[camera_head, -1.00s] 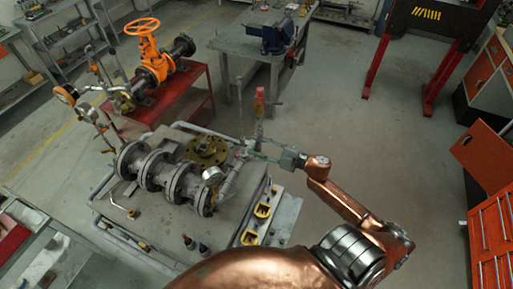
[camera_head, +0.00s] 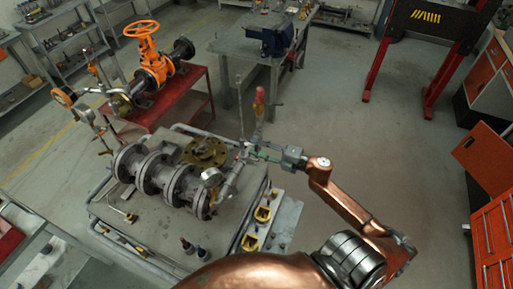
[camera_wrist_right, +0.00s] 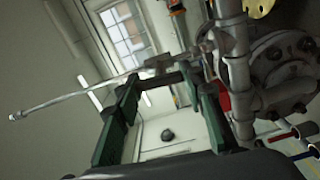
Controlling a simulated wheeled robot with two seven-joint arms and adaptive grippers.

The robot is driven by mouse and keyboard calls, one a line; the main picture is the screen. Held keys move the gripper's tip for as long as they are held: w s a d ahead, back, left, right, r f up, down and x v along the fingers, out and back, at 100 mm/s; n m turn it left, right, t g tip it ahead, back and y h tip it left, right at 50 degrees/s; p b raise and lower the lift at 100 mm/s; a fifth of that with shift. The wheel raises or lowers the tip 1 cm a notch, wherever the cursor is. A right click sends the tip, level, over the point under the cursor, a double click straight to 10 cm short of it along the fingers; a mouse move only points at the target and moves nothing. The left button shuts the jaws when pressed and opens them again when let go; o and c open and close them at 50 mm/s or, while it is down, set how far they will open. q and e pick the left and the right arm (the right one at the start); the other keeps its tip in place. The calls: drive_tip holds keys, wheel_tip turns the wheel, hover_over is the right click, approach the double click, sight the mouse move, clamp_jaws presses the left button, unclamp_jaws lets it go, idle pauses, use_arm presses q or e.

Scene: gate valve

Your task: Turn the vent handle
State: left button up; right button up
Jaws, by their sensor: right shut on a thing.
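The vent handle looks like a thin grey lever (camera_head: 240,105) that stands up from the small valve at the right end of the flanged pipe assembly (camera_head: 160,178). In the right wrist view the long rod (camera_wrist_right: 75,93) runs left from the valve to a small knob. My right gripper (camera_head: 249,149) is at the base of this lever, beside the pipe fitting. In the wrist view its green fingers (camera_wrist_right: 168,75) meet on the handle near its valve end. The exact contact is partly hidden by the fingertips. My left gripper is not in view.
A red-topped post (camera_head: 259,97) stands just behind the gripper. A red table (camera_head: 175,98) with an orange handwheel (camera_head: 141,28) is behind left.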

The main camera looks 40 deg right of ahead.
drive_tip(key=o, duration=1.2)
drive_tip(key=v, duration=1.2)
